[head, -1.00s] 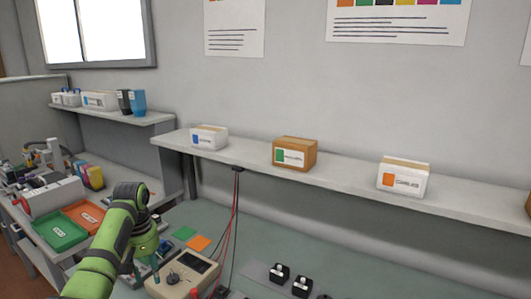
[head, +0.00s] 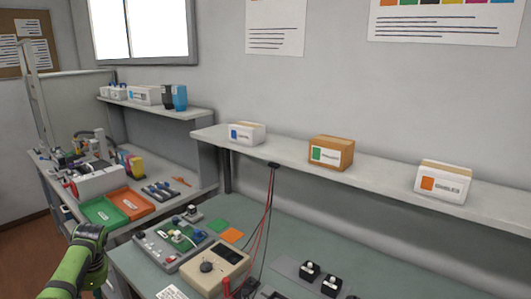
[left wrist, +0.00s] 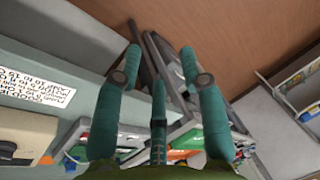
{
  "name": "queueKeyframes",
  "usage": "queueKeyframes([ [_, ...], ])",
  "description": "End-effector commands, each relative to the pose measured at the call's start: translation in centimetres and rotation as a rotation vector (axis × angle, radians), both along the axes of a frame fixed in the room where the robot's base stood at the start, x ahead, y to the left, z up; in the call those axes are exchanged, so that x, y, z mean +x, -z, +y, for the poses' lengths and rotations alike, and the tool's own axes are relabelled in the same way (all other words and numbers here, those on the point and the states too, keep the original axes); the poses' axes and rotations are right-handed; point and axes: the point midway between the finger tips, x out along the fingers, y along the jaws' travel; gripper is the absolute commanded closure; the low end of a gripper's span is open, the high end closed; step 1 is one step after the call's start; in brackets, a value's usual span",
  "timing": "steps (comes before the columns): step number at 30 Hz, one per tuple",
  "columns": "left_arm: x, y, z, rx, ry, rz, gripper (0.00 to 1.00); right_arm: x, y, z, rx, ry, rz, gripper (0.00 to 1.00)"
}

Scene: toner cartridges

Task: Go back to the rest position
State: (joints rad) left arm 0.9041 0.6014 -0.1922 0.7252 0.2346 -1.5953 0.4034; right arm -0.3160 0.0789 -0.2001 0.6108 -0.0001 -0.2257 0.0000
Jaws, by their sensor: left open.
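My left gripper (left wrist: 160,62) shows in the left wrist view with its teal fingers spread apart and nothing between them. Beyond the fingers are the brown floor and the edges of the benches. In the head view, my green left arm comes in at the bottom left, low in front of the benches, and its fingers cannot be made out there. My right gripper is in neither view.
A grey-green bench with a beige meter (head: 216,270) and a circuit-board unit (head: 172,238) stands right of the arm. A side bench holds a green tray (head: 100,216) and an orange tray (head: 134,203). Boxes stand on the shelf (head: 385,180). Brown floor (head: 22,248) is clear at far left.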

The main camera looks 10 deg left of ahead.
Motion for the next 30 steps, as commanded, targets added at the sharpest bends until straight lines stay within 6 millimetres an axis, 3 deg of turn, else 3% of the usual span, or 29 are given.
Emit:
queueKeyframes([
  [1,-1.4,3.2,0.7,0.028,0.033,0.027,0.59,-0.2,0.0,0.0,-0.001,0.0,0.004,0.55],
  [5,-5.2,10.7,2.6,0.109,0.151,0.071,0.59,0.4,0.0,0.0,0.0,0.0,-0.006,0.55],
  [8,-9.7,16.8,4.0,0.171,0.274,0.114,0.59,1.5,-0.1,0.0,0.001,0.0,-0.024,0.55],
  [12,-17.3,24.2,5.5,0.234,0.477,0.175,0.59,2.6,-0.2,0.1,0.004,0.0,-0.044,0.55],
  [15,-23.3,28.1,6.0,0.258,0.629,0.213,0.59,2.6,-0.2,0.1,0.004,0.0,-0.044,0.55],
  [21,-33.3,32.5,5.9,0.257,0.869,0.261,0.59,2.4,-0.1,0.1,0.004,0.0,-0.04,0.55],
  [27,-41.7,34.3,5.0,0.224,1.056,0.285,0.59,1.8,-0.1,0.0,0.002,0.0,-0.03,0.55],
  [29,-43.1,35.0,3.8,0.205,1.093,0.274,0.59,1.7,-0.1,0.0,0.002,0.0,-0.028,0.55],
  [30,-42.8,36.0,1.9,0.181,1.081,0.254,0.59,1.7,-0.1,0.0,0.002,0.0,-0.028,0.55],
])
